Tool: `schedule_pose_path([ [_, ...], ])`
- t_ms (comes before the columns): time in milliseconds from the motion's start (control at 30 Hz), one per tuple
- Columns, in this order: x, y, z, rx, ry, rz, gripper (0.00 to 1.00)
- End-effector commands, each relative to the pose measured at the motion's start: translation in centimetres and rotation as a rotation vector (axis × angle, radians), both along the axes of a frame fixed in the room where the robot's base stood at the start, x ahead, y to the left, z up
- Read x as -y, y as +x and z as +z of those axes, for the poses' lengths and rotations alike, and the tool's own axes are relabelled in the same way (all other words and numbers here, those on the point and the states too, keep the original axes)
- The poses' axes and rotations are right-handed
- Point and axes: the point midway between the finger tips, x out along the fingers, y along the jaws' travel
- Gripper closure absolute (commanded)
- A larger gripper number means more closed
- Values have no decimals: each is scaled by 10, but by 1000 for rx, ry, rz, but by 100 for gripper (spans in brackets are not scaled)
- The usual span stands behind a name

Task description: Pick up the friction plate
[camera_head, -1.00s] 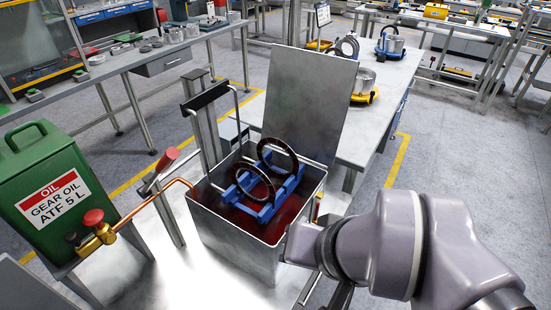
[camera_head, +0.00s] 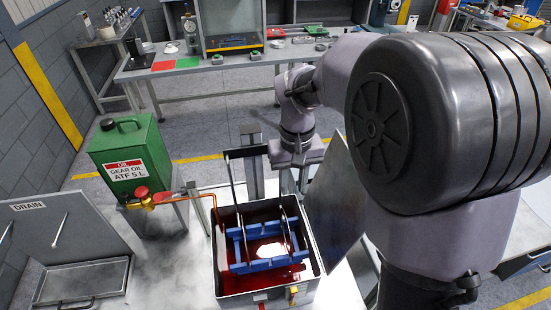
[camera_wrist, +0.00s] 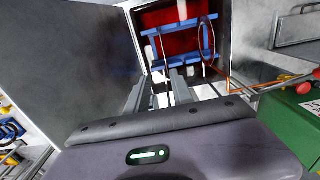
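In the wrist view a friction plate (camera_wrist: 199,45) shows as a narrow ring at the rack's right. My gripper (camera_wrist: 161,84) has its two fingers apart with nothing between them. It points toward the bath and is apart from the plates. In the head view its fingers are hard to make out, behind the bath near the raised lid.
The grey lid (camera_head: 335,200) stands raised at the bath's right. A black bar handle (camera_head: 246,152) rises behind the bath. A green oil can (camera_head: 128,160) with a copper pipe stands at left. A drain tray (camera_head: 80,282) lies front left.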

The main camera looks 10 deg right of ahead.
Motion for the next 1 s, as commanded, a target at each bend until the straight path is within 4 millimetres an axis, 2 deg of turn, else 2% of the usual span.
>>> schedule_pose_path([
  [67,0,0,-14,-9,-1,4,72],
  [300,0,-1,-89,-10,-1,3,72],
  [400,-1,-1,-111,-9,0,2,72],
  [567,-1,-1,-129,-6,-1,2,72],
  [700,-1,-4,-158,-8,0,2,72],
  [800,-1,-3,-173,-6,-1,1,72],
  [1000,-1,-3,-176,-4,0,1,72],
])
